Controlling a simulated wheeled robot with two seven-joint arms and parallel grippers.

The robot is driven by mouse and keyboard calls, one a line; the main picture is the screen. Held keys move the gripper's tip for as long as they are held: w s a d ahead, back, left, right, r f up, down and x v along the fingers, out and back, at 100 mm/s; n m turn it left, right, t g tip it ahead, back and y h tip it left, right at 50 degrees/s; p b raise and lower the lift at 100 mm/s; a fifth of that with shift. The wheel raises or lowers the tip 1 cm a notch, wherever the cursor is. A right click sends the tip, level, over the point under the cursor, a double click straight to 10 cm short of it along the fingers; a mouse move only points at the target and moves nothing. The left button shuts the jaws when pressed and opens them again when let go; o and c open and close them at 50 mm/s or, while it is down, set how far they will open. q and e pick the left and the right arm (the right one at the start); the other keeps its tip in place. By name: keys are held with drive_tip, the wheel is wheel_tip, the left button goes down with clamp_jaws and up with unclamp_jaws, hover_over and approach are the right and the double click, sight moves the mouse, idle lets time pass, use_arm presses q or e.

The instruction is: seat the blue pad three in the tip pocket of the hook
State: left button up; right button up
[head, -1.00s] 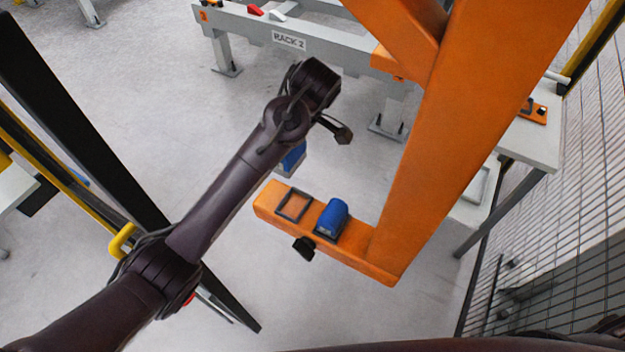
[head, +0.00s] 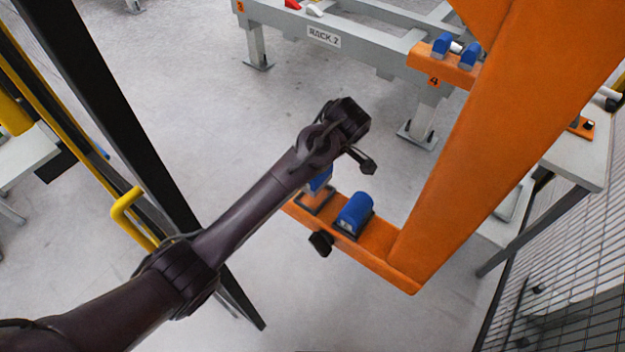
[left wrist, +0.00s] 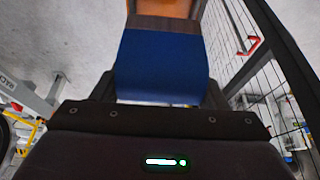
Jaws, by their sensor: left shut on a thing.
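The orange hook (head: 381,262) runs across the middle of the head view. Its tip pocket (head: 313,204), a dark square frame, is at the arm's left end. A blue pad (head: 321,181) is right over this pocket, partly hidden by my left wrist; I cannot tell whether it touches the frame. My left gripper (left wrist: 160,82) is shut on this pad in the left wrist view, a finger on each side, with the orange hook beyond. Another blue pad (head: 355,214) sits in the hook's inner pocket. My right gripper is not in view.
The grey rack (head: 370,50) marked RACK 2 stands behind, with two blue pads (head: 441,45) on an orange block. The hook's thick upright (head: 480,130) rises at right. A black post (head: 110,120) and yellow handle (head: 126,205) are at left. A mesh fence (head: 570,250) is at right.

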use_arm(q)
drive_tip(key=shift+f, duration=0.85)
wheel_tip(320, 180, down, 4)
drive_tip(key=shift+f+p, duration=0.1)
drive_tip(key=shift+p, duration=0.45)
drive_tip(key=shift+f, duration=0.2)
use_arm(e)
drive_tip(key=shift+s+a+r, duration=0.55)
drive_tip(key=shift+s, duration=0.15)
use_arm(q)
drive_tip(key=o, duration=1.2)
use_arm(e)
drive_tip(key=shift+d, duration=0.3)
